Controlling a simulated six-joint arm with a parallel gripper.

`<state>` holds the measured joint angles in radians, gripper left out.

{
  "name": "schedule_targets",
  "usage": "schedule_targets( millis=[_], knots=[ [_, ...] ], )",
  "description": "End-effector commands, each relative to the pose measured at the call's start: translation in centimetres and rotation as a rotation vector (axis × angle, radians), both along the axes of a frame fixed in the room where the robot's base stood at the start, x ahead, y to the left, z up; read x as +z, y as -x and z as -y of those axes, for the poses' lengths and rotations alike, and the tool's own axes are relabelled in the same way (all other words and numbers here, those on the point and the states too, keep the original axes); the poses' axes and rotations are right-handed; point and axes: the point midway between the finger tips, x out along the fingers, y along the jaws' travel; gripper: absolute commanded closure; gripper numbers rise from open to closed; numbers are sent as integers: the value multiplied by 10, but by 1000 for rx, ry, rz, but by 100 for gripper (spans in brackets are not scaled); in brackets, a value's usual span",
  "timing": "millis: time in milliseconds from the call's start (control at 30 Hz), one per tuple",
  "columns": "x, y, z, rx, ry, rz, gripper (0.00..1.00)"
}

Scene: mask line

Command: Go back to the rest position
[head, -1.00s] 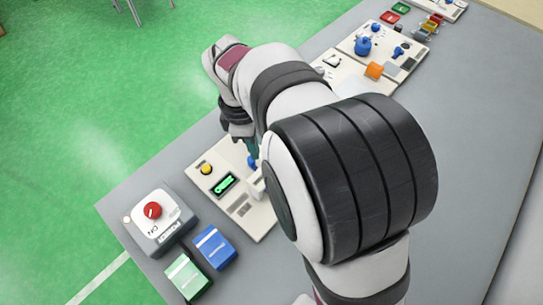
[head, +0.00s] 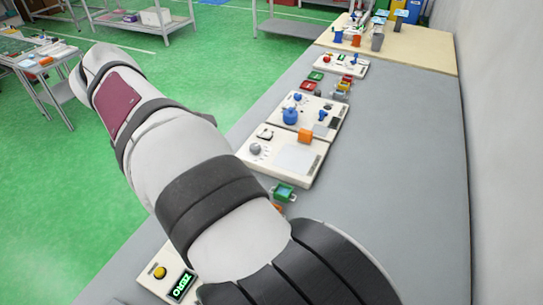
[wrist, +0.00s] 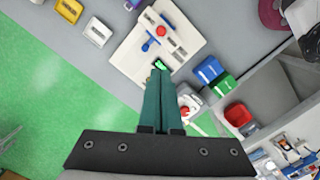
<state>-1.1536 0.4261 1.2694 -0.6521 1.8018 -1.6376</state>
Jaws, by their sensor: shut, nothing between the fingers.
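My gripper (wrist: 159,76) is shut and empty in the wrist view, its two green fingers side by side. It is raised above the bench and touches nothing that I can see. Below the fingertips lies a white panel (wrist: 136,62) with a red button, a blue handle and a small lit green display. In the head view my arm crosses the left and lower middle and hides my gripper.
The grey bench (head: 395,180) is clear on the right, beside a wall (head: 500,150). More panels (head: 313,158) line its left edge towards the back. In the wrist view a blue box (wrist: 208,69), a green box (wrist: 222,86) and a red bin (wrist: 238,114) lie right of the fingers.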

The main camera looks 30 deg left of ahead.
Motion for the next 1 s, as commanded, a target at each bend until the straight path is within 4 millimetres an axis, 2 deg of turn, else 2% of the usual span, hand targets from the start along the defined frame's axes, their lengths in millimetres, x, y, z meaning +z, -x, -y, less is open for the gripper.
schedule_targets(
  millis=[167, 233, 267, 367, 400, 433, 500, 600, 633, 700, 800, 1000],
  knots=[
    [0, -1, 1, -5, 0, 0, 100],
    [2, -9, 14, -78, -6, -2, 100],
    [4, -17, 27, -150, -12, -4, 100],
    [9, -45, 107, -591, -41, -20, 100],
    [8, -50, 148, -831, -56, -29, 100],
    [6, -49, 179, -1019, -67, -36, 100],
    [-6, -34, 245, -1470, -92, -56, 100],
    [-32, 7, 309, -2073, -116, -87, 100],
    [-41, 19, 320, -2225, -123, -96, 100],
    [-58, 42, 336, -2496, -129, -116, 100],
    [-71, 58, 343, -2693, -130, -132, 100],
    [-74, 61, 344, -2727, -126, -135, 100]
  ],
)
